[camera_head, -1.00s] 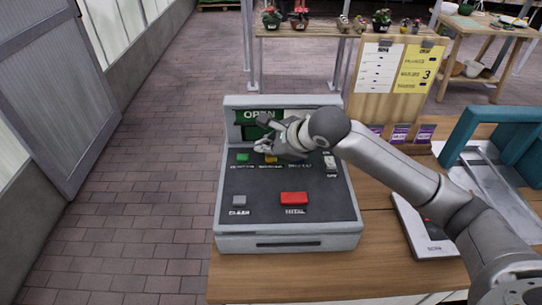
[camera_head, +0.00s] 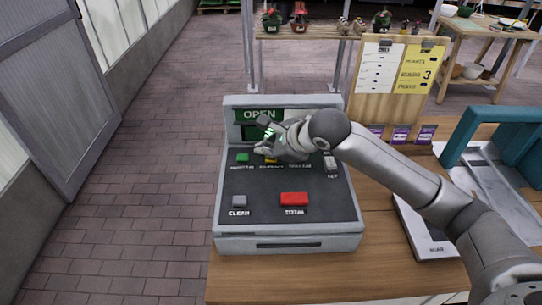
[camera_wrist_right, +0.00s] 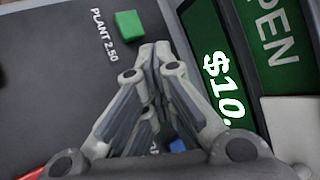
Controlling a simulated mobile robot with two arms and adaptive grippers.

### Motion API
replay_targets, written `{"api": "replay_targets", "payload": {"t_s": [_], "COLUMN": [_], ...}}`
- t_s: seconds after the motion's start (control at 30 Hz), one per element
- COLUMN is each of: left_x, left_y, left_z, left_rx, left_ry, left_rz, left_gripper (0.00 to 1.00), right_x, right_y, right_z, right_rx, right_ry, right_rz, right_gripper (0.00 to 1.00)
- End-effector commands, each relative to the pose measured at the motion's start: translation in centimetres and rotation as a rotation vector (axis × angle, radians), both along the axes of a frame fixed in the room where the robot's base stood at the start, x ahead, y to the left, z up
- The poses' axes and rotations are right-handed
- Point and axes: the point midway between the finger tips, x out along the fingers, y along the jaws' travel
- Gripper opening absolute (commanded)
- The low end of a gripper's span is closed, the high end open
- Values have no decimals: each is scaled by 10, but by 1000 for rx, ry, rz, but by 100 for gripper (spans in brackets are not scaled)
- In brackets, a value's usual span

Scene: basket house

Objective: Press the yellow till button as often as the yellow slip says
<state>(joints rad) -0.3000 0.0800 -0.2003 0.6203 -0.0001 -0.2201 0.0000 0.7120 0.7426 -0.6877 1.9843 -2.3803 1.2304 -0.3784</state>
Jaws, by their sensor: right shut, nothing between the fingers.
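The till (camera_head: 289,241) stands on the wooden counter, with a red TOTAL button (camera_head: 294,199) in front and a green button (camera_head: 243,157) at the left. The yellow button (camera_head: 270,161) is mostly covered by my right gripper (camera_head: 264,148). The gripper is shut and empty over it; contact cannot be told. In the right wrist view the shut fingers (camera_wrist_right: 152,50) hide the yellow button, and the till display (camera_wrist_right: 222,85) reads "$10." with the rest cut off. The yellow slip (camera_head: 415,85) on the wooden board shows a large 3 at its right. My left gripper is out of view.
A white slip (camera_head: 379,80) hangs beside the yellow one. Purple packets (camera_head: 400,133) stand below the board. Brick floor is free at the left.

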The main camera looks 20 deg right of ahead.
Motion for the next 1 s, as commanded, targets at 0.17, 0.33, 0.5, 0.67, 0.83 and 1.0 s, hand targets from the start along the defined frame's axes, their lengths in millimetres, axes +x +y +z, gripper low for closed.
{"api": "replay_targets", "payload": {"t_s": [0.17,0.33,0.5,0.67,0.83,1.0], "left_x": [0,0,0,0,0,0], "left_y": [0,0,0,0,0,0], "left_z": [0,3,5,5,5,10], "left_rx": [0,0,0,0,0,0], "left_ry": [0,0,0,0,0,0], "left_rz": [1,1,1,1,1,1], "left_gripper": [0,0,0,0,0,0], "right_x": [0,0,0,0,0,0], "right_y": [0,0,0,0,0,0], "right_z": [0,8,16,17,17,26], "right_rx": [-1,-1,-1,-1,-1,0], "right_ry": [3,1,0,1,0,-1], "right_rz": [0,0,-1,0,-1,-1], "right_gripper": [0,0,0,0,0,0]}}
